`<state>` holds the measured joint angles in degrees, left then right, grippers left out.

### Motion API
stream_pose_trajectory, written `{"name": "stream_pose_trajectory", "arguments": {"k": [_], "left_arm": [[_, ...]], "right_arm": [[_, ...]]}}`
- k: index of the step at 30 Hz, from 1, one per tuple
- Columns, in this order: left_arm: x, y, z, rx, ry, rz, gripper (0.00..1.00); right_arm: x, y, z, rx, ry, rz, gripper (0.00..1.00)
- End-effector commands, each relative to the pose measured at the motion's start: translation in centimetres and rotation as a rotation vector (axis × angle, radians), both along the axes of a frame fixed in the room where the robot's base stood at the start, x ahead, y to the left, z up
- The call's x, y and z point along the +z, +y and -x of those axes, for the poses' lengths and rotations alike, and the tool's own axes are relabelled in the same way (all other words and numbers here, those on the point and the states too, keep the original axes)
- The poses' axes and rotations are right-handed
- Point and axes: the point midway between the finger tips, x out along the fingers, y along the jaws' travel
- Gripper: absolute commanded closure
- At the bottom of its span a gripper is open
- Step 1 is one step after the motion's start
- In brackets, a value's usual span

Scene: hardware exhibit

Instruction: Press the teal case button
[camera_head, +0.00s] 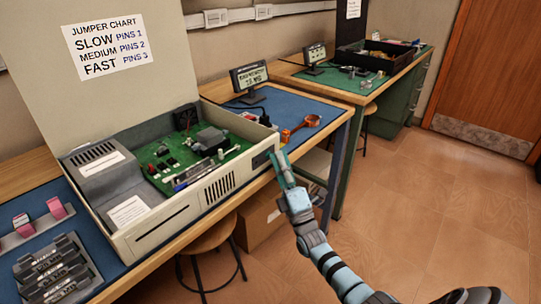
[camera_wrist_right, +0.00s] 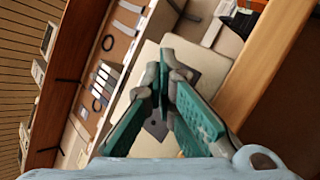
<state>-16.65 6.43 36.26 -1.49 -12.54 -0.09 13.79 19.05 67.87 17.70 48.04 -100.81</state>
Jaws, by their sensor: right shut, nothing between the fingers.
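The beige computer case (camera_head: 160,229) lies open on the blue-topped bench, its lid raised, with a green circuit board (camera_head: 205,165) inside. My right gripper (camera_head: 277,157) is at the right end of the case's front face. Its teal fingers are shut and empty, with the tips very close to the case; I cannot tell whether they touch. In the wrist view the teal fingers (camera_wrist_right: 166,78) converge in front of a pale surface. I cannot make out a teal button apart from the teal fingers; it may be hidden behind them. My left gripper is not in view.
A jumper chart (camera_head: 108,46) is on the raised lid. A small display (camera_head: 249,76) and an orange tool (camera_head: 300,127) are on the bench to the right. Modules in a rack (camera_head: 55,270) are at left. A stool (camera_head: 212,235) stands below; the floor at right is clear.

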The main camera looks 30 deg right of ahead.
Motion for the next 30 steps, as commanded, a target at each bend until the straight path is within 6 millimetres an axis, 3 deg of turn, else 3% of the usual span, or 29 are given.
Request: {"name": "stream_pose_trajectory", "arguments": {"k": [7,19,30], "left_arm": [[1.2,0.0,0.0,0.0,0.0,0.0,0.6],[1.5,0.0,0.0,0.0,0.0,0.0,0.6],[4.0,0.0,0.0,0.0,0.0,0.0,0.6]], "right_arm": [[0.2,-0.4,1.3,0.0,0.002,0.001,1.0],[0.1,-0.5,1.7,0.0,0.001,0.0,1.0],[0.3,-1.6,5.1,0.0,0.003,0.001,1.0]]}}
